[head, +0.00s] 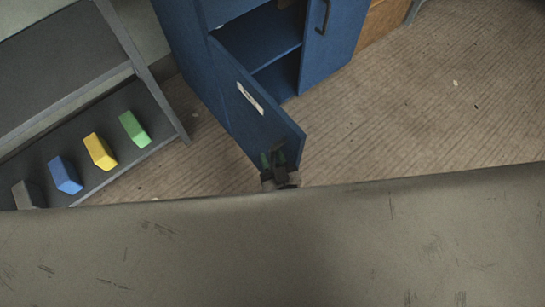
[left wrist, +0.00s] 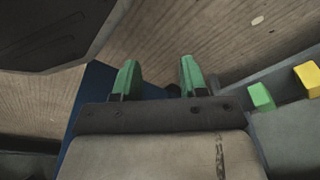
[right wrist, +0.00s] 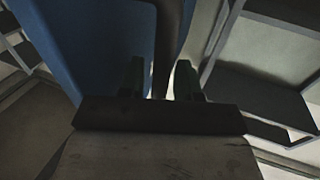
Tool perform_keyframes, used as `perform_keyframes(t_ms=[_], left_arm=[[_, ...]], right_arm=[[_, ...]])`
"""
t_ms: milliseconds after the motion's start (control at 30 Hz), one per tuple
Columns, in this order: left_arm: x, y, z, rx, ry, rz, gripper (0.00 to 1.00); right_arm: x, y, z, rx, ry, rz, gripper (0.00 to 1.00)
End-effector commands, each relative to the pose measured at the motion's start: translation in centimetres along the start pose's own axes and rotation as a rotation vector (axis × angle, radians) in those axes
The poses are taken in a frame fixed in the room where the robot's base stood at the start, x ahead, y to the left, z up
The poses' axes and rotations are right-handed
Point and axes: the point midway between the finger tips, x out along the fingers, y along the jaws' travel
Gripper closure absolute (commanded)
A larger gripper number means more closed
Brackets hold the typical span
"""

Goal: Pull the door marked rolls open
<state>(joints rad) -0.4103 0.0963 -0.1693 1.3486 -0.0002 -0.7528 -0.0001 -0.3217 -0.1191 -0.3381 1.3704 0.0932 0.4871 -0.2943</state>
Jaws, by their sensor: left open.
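The blue cabinet door with a white label (head: 262,108) stands swung open in the head view. The label's writing is too small to read. My right gripper (head: 278,168) is at the lower free edge of this door, where the door's handle is hidden. In the right wrist view, the right fingers (right wrist: 159,80) stand apart beside the blue door (right wrist: 100,45), with a dark bar-like shape (right wrist: 172,40) beyond and between them. Whether they grip it is unclear. My left gripper (left wrist: 158,80) is open and empty in the left wrist view, with floor beyond.
The cabinet's second blue door (head: 332,40) with a dark handle is on the right; a blue shelf (head: 262,38) shows between the doors. A grey rack (head: 95,190) on the left bears green, yellow, blue and grey blocks. Floor (head: 430,110) at right is clear.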

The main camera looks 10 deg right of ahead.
Motion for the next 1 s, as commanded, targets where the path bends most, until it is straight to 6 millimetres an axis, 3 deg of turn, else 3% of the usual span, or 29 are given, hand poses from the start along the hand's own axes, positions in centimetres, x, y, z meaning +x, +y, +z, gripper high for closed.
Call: perform_keyframes(t_ms=[433, 800, 1000], left_arm=[[-0.1, 0.0, -0.1, 0.000, 0.005, 0.000, 0.57], [1.1, 0.0, 1.7, 0.002, -0.007, 0.000, 0.57], [1.5, 0.1, 2.4, 0.004, -0.017, 0.001, 0.57]], right_arm=[[-1.2, 0.0, 0.2, 0.003, -0.007, 0.001, 0.59], [-8.3, 0.0, 0.1, 0.003, -0.007, 0.000, 0.59], [-10.5, 0.0, 0.1, 0.003, -0.004, 0.000, 0.59]])
